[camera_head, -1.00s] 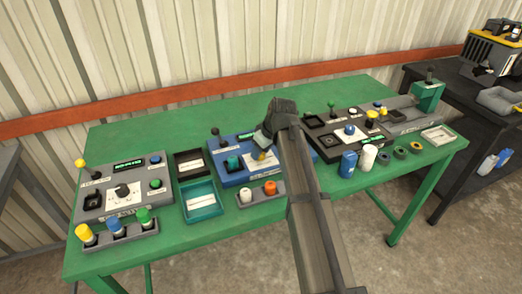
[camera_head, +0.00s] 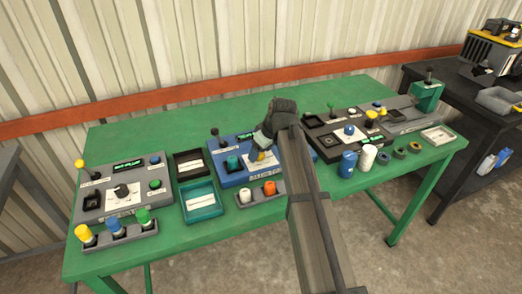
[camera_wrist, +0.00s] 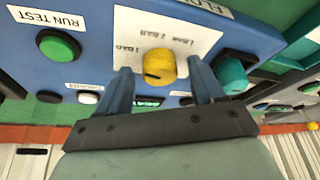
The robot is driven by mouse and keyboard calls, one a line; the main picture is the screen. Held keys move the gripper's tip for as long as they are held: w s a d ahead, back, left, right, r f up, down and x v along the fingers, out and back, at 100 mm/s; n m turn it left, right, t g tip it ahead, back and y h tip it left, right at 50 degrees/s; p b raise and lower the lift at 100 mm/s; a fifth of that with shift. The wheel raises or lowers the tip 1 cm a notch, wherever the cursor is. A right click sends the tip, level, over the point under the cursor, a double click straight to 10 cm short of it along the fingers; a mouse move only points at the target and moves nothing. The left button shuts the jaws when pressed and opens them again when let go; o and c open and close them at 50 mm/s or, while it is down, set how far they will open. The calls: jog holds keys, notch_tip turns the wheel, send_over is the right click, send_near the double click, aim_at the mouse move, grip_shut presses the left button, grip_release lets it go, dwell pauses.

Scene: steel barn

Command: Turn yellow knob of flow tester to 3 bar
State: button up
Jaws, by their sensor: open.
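The flow tester is a blue box (camera_head: 226,179) in the middle of the green table. Its yellow knob (camera_wrist: 158,66) sits on a white scale plate (camera_wrist: 190,32) with bar marks, upside down in the wrist view and too small to read surely. My gripper (camera_wrist: 159,72) is open, with one finger on each side of the knob. Narrow gaps show beside the knob, so contact cannot be told. In the head view my gripper (camera_head: 262,146) is over the tester and partly hides the knob. The knob's pointer direction is not clear.
A teal knob (camera_wrist: 232,74) stands close beside one finger. A green RUN TEST button (camera_wrist: 58,46) and a small white button (camera_wrist: 88,97) are on the same panel. A grey tester (camera_head: 90,180) stands left, a dark one (camera_head: 330,150) right. Bare green table (camera_head: 130,135) lies behind.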

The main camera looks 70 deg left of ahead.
jog(key=v, duration=1.3)
jog(key=shift+r, duration=0.4)
jog(key=shift+w+d, duration=0.15)
jog(key=shift+d, duration=0.05)
